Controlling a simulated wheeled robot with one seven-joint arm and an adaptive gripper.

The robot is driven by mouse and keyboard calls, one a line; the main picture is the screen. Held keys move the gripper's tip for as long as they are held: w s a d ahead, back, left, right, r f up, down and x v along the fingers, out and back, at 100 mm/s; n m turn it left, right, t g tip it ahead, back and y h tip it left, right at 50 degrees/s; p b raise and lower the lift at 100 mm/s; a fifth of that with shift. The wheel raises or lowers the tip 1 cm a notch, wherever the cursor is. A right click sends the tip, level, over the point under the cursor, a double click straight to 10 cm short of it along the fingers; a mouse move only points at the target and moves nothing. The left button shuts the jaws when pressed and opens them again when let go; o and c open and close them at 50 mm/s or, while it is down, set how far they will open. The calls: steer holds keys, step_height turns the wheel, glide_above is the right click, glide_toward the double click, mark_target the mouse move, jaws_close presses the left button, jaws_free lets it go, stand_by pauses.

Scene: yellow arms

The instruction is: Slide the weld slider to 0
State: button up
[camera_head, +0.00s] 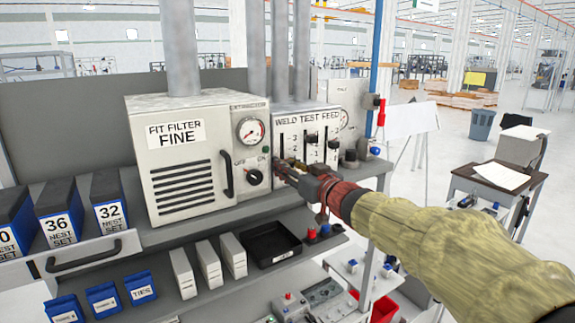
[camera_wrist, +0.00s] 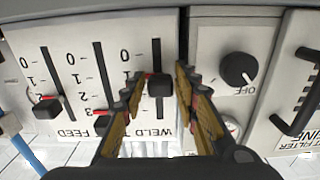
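The white slider panel (camera_head: 329,152) reads WELD TEST FEED and has three vertical slots. It shows upside down in the wrist view (camera_wrist: 78,25), with the 0 marks at the picture's top. The black weld slider knob (camera_wrist: 159,85) sits in the slot nearest the OFF dial, about level with the 1 mark; perspective makes the exact height uncertain. My gripper (camera_wrist: 160,76) is open, with one finger on each side of this knob. I cannot tell whether either finger touches it. In the head view my gripper (camera_head: 284,170) is at the panel's lower left and hides the weld knob.
The other two slider knobs, test (camera_wrist: 99,121) and feed (camera_wrist: 47,107), sit lower in the wrist picture. The fit filter box (camera_head: 185,155) with its dial (camera_head: 254,177) and handle stands close beside the panel. A black tray (camera_head: 270,243) lies on the shelf below.

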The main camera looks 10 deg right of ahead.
steer(key=shift+c, duration=1.1)
jaws_close()
